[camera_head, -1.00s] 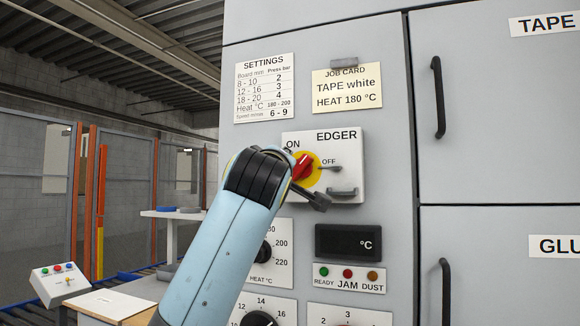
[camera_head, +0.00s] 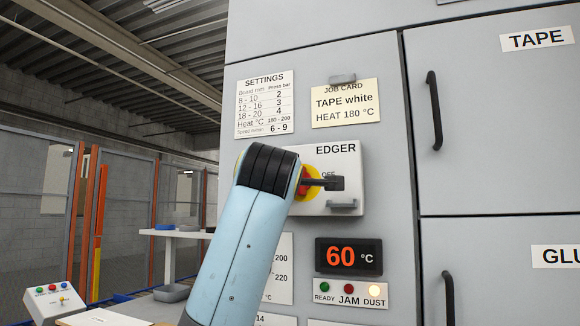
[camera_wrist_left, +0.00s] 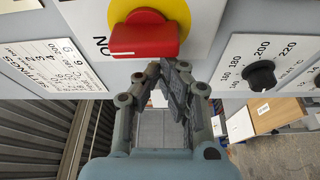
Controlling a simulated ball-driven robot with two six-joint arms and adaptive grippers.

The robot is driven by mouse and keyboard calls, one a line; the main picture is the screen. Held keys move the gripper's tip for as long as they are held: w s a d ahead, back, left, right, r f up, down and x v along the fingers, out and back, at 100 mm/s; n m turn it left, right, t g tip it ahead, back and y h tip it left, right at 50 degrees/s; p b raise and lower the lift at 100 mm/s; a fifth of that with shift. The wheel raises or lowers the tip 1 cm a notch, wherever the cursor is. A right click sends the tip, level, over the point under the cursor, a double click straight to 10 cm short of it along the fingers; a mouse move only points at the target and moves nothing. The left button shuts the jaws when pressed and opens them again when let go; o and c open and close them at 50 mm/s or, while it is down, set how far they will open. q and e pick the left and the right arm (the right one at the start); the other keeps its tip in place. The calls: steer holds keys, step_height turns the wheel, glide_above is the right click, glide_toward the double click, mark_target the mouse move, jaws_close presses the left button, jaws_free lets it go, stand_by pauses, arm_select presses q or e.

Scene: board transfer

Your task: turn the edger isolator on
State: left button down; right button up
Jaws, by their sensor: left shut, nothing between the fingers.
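The edger isolator is a red knob (camera_head: 304,182) on a yellow disc, on the white EDGER plate (camera_head: 347,165). The knob is partly hidden by my left arm in the head view, and the ON label is hidden there. In the left wrist view the red knob (camera_wrist_left: 145,36) shows large, its grip running up and down the panel, with the ON label (camera_wrist_left: 103,46) beside one end. My left gripper (camera_head: 335,183) is shut and empty, its fingers in front of the plate beside the knob, over the OFF label. I cannot tell whether they touch the knob. My right gripper is out of view.
A lit display (camera_head: 348,256) reads 60 °C, and the DUST lamp (camera_head: 375,289) glows below it. The HEAT dial (camera_wrist_left: 261,75) is nearby. Door handles (camera_head: 434,110) stand at the right.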

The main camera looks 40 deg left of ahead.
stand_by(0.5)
arm_select(q)
steer(key=v, duration=0.7)
steer(key=shift+s, duration=0.25)
steer(key=shift+d, duration=0.15)
